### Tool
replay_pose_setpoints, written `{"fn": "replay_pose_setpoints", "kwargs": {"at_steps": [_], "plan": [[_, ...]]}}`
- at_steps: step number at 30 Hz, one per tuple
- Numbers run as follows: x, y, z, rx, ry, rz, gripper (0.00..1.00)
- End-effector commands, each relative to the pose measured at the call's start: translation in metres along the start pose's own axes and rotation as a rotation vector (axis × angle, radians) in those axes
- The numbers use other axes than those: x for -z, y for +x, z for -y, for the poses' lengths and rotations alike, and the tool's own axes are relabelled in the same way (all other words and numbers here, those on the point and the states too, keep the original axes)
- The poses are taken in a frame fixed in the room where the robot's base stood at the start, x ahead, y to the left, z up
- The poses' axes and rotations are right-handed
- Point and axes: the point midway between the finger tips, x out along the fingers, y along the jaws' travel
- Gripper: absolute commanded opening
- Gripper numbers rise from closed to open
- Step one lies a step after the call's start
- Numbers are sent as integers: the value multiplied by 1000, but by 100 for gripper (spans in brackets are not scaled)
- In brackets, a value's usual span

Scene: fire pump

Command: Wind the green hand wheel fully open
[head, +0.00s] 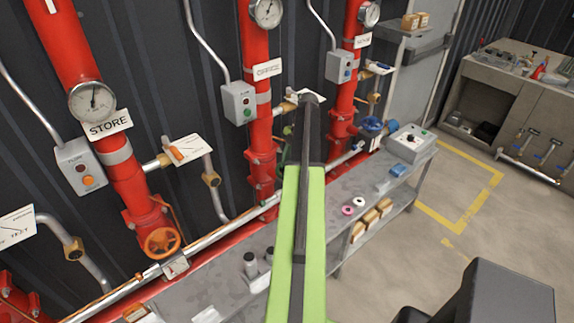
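A thin dark green sliver (283,155) shows on the middle red pipe, just left of my arm. It looks like the edge of the green hand wheel. The rest of it is hidden behind my arm, so I cannot tell how far it is turned. The middle pipe carries a white label and has a gauge (266,12) at its top. My lime green and dark grey arm reaches up the middle of the view towards this pipe. My gripper's fingers do not show, and I cannot see whether they touch the wheel.
An orange hand wheel (162,242) is on the left STORE pipe and a blue one (372,126) on the right pipe. A grey bench (205,285) with small parts runs below the pipes. A workbench (535,95) stands at right. Floor between is clear.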

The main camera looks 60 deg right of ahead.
Motion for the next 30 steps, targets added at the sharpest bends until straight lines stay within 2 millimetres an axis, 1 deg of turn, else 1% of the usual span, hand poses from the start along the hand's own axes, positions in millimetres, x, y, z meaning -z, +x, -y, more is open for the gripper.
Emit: {"fn": "replay_pose_setpoints", "kwargs": {"at_steps": [1, 4, 13, 14, 21, 22, 24, 29, 30], "plan": [[0, 0, 0, 0, 0, 1, 37], [0, 0, 0, -1, 1, 1, 50], [0, 0, 1, -11, 23, 1, 50], [1, 0, 2, -23, 52, 1, 50], [3, 1, 3, -218, 519, 1, 50], [2, 1, 2, -235, 562, 0, 50], [1, 1, 1, -262, 628, 1, 50], [0, 0, -1, -278, 668, 0, 50], [1, 1, 0, -292, 703, 0, 50]]}}
